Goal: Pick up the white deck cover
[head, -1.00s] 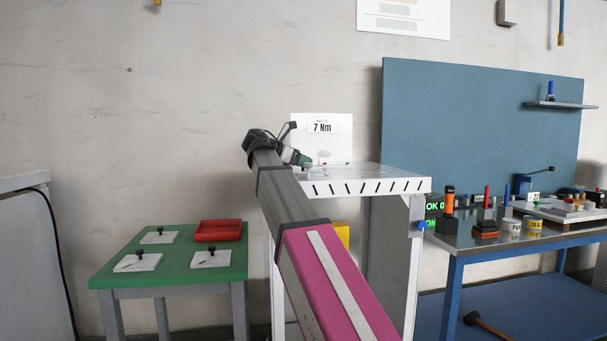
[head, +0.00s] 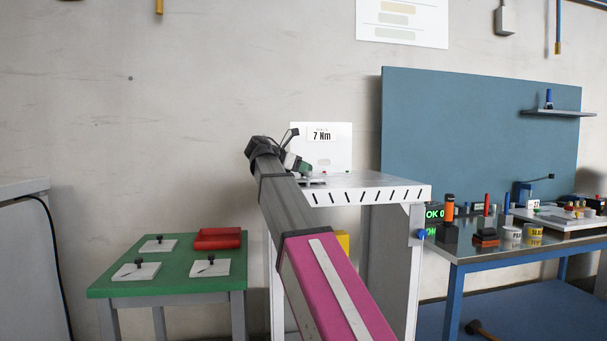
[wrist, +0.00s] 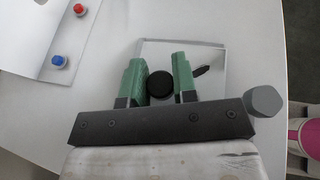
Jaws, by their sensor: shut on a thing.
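The white deck cover (wrist: 213,58) is a pale square plate with a round black knob (wrist: 160,85). In the wrist view it lies below my gripper (wrist: 160,80), whose two green fingers stand on either side of the knob, shut on it. In the head view my gripper (head: 303,166) is over the left part of the white slotted stand top (head: 370,183). The plate shows only as a small edge under it there. I cannot tell whether the plate rests on the surface or is just clear of it.
A white panel marked 7 Nm (head: 336,142) stands behind the gripper. The green table (head: 190,285) at left holds several similar knobbed plates and a red tray (head: 217,238). A blue-legged bench (head: 500,250) with tools is at right. Red and blue buttons (wrist: 57,60) sit nearby.

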